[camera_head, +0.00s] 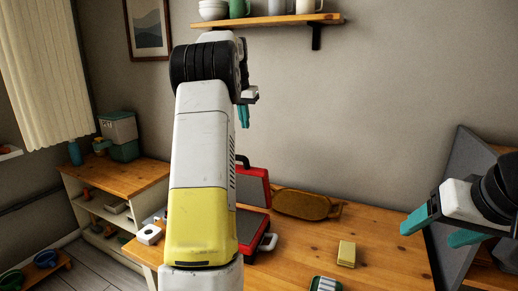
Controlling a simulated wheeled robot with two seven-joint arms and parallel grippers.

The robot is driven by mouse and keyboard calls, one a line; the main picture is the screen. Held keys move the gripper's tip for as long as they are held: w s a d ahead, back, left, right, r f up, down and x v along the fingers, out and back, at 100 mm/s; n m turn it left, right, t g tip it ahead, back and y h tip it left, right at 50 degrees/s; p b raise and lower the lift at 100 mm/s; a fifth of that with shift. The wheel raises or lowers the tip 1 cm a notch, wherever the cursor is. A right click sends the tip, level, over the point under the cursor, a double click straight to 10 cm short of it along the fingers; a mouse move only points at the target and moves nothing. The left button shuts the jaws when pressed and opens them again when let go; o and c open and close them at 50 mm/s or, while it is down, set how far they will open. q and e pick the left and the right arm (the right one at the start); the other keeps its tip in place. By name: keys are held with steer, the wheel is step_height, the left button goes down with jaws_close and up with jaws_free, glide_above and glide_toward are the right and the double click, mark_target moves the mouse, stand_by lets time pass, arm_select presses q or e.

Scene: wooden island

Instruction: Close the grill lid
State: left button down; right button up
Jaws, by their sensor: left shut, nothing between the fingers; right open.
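The red grill stands on the wooden island, partly hidden behind my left arm. Its lid (254,187) is raised, with a dark inner plate facing out and a black part at its top. The grill base (250,226) shows a dark plate and red edges. My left gripper (243,115) is shut and empty, with teal fingers pointing down, and appears above the lid in the picture, against the wall; the gap to the lid cannot be judged. My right gripper (432,230) is open and empty at the far right, apart from the grill.
A brown wooden board (302,204) lies right of the grill. A yellow block (346,253) and a green-edged container (325,284) sit nearer the front. A dark grey panel (458,200) stands at the right. A shelf (270,20) with dishes hangs above. The island's middle right is clear.

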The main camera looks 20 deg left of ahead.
arm_select(q)
glide_above(244, 167)
steer(key=w, duration=0.3)
step_height(244, 167, down, 7)
steer(key=shift+s+d+f, duration=0.1)
steer(key=shift+s+f, duration=1.3)
steer(key=shift+s, duration=0.1)
